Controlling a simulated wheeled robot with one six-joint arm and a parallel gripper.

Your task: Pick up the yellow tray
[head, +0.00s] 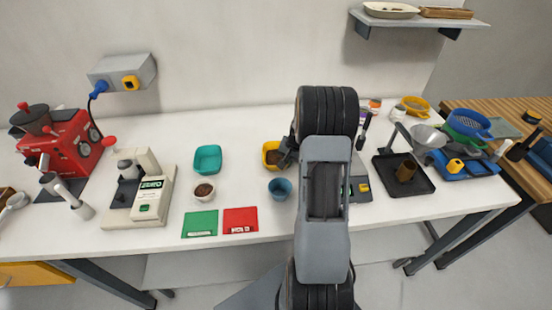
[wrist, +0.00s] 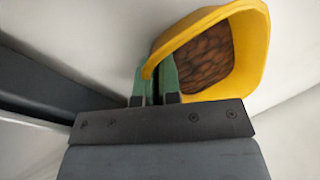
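The yellow tray (head: 268,148) is a small open dish with brown contents, at the middle of the white table in the head view. In the wrist view the yellow tray (wrist: 256,45) fills the upper right and looks tilted, with the brown contents inside. My gripper (wrist: 155,78) has green fingertips close together at the tray's left rim, one on each side of its wall. It looks shut on that rim. In the head view my gripper (head: 287,152) is at the tray's right side, partly hidden by my arm. I cannot tell whether the tray touches the table.
A blue cup (head: 280,188) stands just in front of the tray. Green (head: 199,224) and red (head: 240,220) cards lie near the front edge. A black tray (head: 418,184) is at the right.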

